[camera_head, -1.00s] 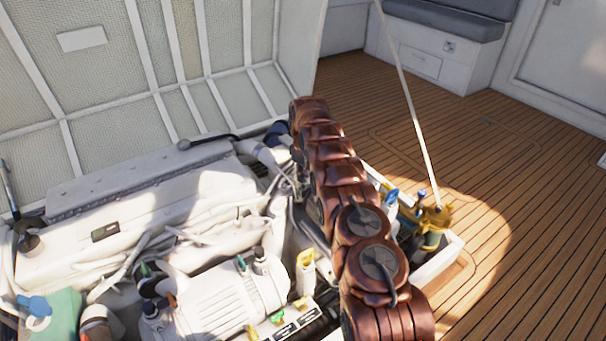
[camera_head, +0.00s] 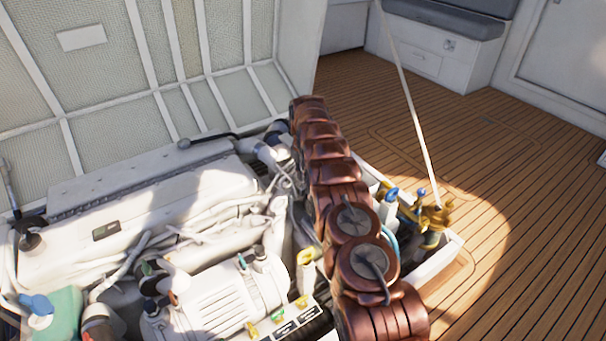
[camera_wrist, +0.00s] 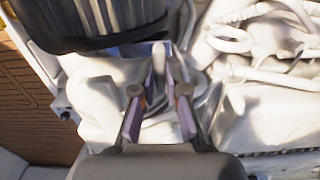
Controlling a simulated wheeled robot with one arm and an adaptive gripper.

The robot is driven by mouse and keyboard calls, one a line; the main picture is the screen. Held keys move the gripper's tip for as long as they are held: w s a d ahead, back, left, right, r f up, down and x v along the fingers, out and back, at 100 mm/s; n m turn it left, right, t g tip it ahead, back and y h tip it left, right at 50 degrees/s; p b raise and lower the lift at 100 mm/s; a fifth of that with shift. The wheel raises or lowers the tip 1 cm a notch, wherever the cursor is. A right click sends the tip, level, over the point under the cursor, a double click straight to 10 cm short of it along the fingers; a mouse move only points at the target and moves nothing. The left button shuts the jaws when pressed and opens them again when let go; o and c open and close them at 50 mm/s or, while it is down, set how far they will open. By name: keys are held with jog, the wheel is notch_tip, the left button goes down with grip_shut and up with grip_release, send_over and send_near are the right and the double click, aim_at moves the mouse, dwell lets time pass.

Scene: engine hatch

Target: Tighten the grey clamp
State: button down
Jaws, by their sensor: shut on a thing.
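In the wrist view, my gripper (camera_wrist: 163,72) reaches forward with its two fingers close together. The fingertips are closed on a narrow pale grey piece (camera_wrist: 159,52), which looks like part of the grey clamp. The clamp's full outline is hard to separate from the white engine parts around it.
The white engine (camera_head: 140,205) fills the left of the head view under the raised hatch lid (camera_head: 90,90). Hoses and pipes crowd close to the fingers. Brass fittings (camera_head: 432,218) and a thin strut (camera_head: 405,90) stand right of my arm. The wooden deck (camera_head: 520,190) is clear.

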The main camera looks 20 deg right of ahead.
jog(key=c, duration=1.2)
grip_release()
notch_tip(320, 180, up, 12)
dwell(0.5)
